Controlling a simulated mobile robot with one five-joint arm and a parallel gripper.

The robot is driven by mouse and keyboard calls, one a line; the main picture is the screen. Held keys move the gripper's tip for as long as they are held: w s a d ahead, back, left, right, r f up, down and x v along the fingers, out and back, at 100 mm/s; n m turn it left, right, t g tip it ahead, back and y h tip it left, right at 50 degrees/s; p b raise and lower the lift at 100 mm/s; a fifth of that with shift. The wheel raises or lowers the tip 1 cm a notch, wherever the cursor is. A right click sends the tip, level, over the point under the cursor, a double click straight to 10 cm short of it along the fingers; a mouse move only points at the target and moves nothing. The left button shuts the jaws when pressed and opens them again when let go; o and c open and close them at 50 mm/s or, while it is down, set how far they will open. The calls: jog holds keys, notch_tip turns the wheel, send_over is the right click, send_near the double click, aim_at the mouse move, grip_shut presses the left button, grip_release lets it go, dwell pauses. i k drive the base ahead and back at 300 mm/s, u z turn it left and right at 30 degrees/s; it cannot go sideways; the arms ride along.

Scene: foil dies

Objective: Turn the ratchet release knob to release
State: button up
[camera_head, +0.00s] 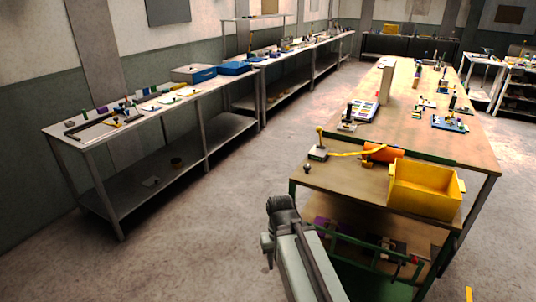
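My gripper (281,206) is at the bottom centre, in front of the near left corner of the wooden table, with open air around it. Its fingers are dark and small, and I cannot tell whether they are open or shut. I cannot tell for sure which part is the ratchet release knob. A small dark knob-like piece (307,168) sits at the near left of the wooden table. Just behind it stands a small post with a yellow top (319,132) on a pale base. A yellow arm or strap (350,153) runs from there toward an orange cylinder (384,152).
The wooden table (460,150) bears a yellow bin (426,187) at its near edge. Small fixtures stand farther back. A green rail (360,246) and a lower shelf are below. Long benches line the left wall. The floor (190,245) between is clear.

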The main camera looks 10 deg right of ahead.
aim_at(307, 166)
jog(key=u, duration=0.3)
jog(key=i, duration=0.85)
jog(key=u, duration=0.2)
jog(key=k, duration=0.65)
jog(key=u, duration=0.25)
jog(key=i, duration=0.65)
jog(key=z, duration=0.15)
